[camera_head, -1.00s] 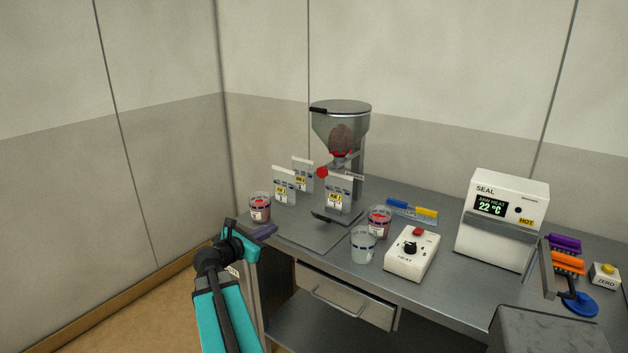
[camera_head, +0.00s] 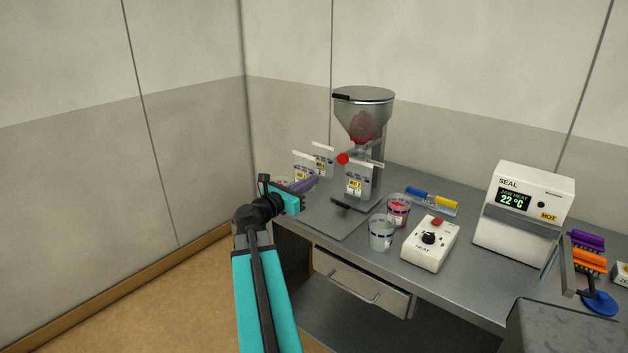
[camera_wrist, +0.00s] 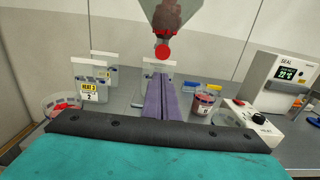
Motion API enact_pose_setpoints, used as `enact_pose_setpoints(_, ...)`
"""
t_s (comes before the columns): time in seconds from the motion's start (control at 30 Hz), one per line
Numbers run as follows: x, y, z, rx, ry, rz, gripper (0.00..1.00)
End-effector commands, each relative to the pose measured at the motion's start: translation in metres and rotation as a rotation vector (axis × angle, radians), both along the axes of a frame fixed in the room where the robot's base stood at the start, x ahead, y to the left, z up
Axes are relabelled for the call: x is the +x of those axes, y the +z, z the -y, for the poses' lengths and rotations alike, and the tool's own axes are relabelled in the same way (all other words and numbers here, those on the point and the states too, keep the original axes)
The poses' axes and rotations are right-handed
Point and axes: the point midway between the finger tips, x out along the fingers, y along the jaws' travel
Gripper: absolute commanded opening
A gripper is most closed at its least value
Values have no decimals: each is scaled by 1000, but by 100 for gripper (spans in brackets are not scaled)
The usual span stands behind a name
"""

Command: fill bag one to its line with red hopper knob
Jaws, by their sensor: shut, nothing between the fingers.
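The hopper (camera_head: 362,120) stands at the back of the bench with dark red-brown contents. Its red knob (camera_head: 343,158) is at the front left of the outlet; in the wrist view the knob (camera_wrist: 163,52) shows just above my fingertips. A labelled bag (camera_head: 359,178) hangs under the outlet, partly hidden by my fingers in the wrist view. Two more labelled bags (camera_head: 303,166) (camera_head: 323,158) stand to its left. Which is bag one, and its fill line, I cannot read. My gripper (camera_head: 314,181) is shut and empty, its purple fingers pointing toward the knob, apart from it.
Cups (camera_head: 398,210) (camera_head: 381,233) and a heat control box (camera_head: 430,243) stand at the bench front. A sealer (camera_head: 523,218) stands to the right. Blue and yellow tools (camera_head: 431,201) lie behind the cups. A third cup (camera_wrist: 62,106) is at the left.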

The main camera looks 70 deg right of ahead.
Motion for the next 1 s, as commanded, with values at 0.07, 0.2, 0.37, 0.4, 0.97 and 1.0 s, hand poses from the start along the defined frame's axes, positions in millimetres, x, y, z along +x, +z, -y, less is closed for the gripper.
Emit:
enact_pose_setpoints(0.07, -2, 1, 10, 0, -3, 0, 0)
enact_pose_setpoints(0.2, -6, 1, 27, 1, -3, 0, 0)
enact_pose_setpoints(0.37, -12, 1, 48, 1, -2, 0, 0)
enact_pose_setpoints(0.4, -14, 1, 53, 1, -3, -1, 0)
enact_pose_setpoints(0.97, -30, 1, 115, 1, -1, 0, 0)
enact_pose_setpoints(1.0, -31, 1, 118, 0, -1, 1, 0)
